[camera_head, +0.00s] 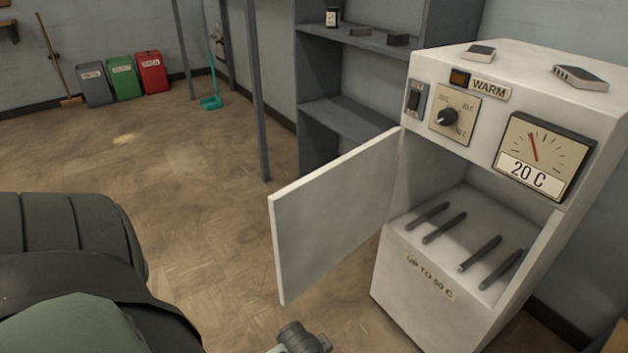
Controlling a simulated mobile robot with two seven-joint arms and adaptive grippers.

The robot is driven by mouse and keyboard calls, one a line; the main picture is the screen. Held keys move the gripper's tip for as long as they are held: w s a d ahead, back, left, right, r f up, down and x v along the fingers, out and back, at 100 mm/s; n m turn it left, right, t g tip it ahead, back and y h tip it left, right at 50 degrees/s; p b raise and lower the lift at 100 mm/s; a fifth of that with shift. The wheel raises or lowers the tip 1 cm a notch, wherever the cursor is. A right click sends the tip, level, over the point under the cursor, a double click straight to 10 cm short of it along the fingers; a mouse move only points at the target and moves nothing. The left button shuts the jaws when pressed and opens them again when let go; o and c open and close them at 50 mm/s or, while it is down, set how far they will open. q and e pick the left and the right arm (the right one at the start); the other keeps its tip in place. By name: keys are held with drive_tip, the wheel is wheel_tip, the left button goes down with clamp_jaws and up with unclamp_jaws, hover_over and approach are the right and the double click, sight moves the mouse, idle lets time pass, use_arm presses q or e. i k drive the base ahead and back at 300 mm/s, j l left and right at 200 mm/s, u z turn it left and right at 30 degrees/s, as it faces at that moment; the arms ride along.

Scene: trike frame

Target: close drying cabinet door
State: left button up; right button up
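The drying cabinet (400,270) is a white box at the right, with an "UP TO 50 C" label on its lower front. Its white door (335,215) stands wide open, swung out to the left from the left edge of the opening. The chamber is exposed, with several dark bars (442,228) on its floor and nothing lying on them. A small dark grey part (303,339) at the bottom edge, below the door, looks like a piece of my arm. No gripper fingers show. My dark arm links fill the lower left.
A grey shelf unit (345,115) stands behind the door. The cabinet carries a switch, a knob and a dial (541,155) reading 20 C; small blocks (579,77) lie on top. Bins (125,78) stand far left. The floor (200,190) left of the door is clear.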

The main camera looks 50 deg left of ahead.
sight(319, 218)
drive_tip(key=k+j, duration=0.1)
drive_tip(key=j, duration=0.25)
drive_tip(key=k+j+z, duration=0.1)
drive_tip(key=j, duration=0.3)
drive_tip(key=k+j, duration=0.15)
drive_tip(key=j, duration=0.2)
drive_tip(key=k+j, duration=0.1)
drive_tip(key=j, duration=0.3)
drive_tip(key=k+j+z, duration=0.1)
drive_tip(key=j, duration=0.25)
drive_tip(key=k+j, duration=0.15)
drive_tip(key=j, duration=0.2)
drive_tip(key=z, duration=0.05)
